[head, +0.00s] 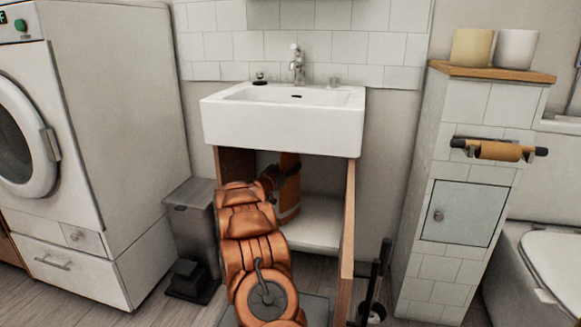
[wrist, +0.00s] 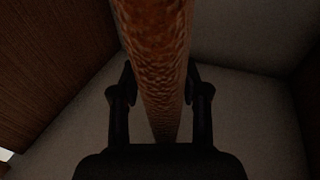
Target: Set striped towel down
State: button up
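The striped towel (head: 289,192) shows in the head view as an orange-brown upright shape with a paler band, inside the open cabinet under the sink. In the wrist view the towel (wrist: 160,65) is a rough, orange-brown strip running between the fingers. My gripper (wrist: 160,82) has a finger against each side of it and appears shut on it. In the head view my gripper (head: 272,178) is inside the cabinet at the towel's left side, partly hidden by my arm. Whether the towel's lower end touches the cabinet floor (head: 312,236) is unclear.
The white sink (head: 285,130) hangs directly above the opening. The open cabinet door (head: 348,240) bounds it on the right. A grey pedal bin (head: 190,225) stands left. A toilet brush (head: 375,295) stands right of the door. The cabinet floor right of the towel is clear.

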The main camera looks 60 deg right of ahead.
dwell(0.3)
jog(key=shift+a+r, duration=0.1)
jog(key=shift+r, duration=0.05)
jog(key=a+p, duration=0.1)
jog(key=a, duration=0.3)
jog(key=a+f+p, duration=0.1)
jog(key=a, duration=0.3)
jog(key=a+p, duration=0.2)
jog(key=a, duration=0.1)
jog(key=shift+w+a+f, duration=0.15)
jog(key=shift+a+f, duration=0.1)
jog(key=shift+a, duration=0.15)
